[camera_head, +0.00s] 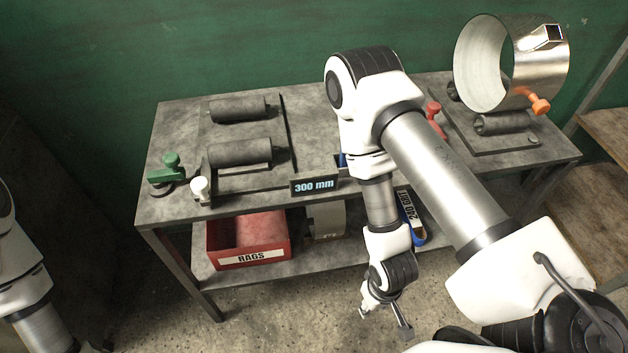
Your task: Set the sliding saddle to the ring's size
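A large shiny metal ring (538,70) stands on edge at the right end of the bench, above a fixture with dark rollers (502,122). At the left is a similar fixture with two dark rollers (240,152), a green knob (171,163) and a white knob (201,188). I cannot tell for sure which part is the sliding saddle. A display (314,185) on the bench's front edge reads "300 mm". My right gripper (384,322) is open and empty, low in front of the bench.
My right arm hides the middle of the bench (185,115). A red knob (434,110) shows beside it, and an orange knob (539,103) sits at the ring. On the lower shelf are a red "RAGS" bin (250,256) and a blue item (414,234) labelled 240 grit.

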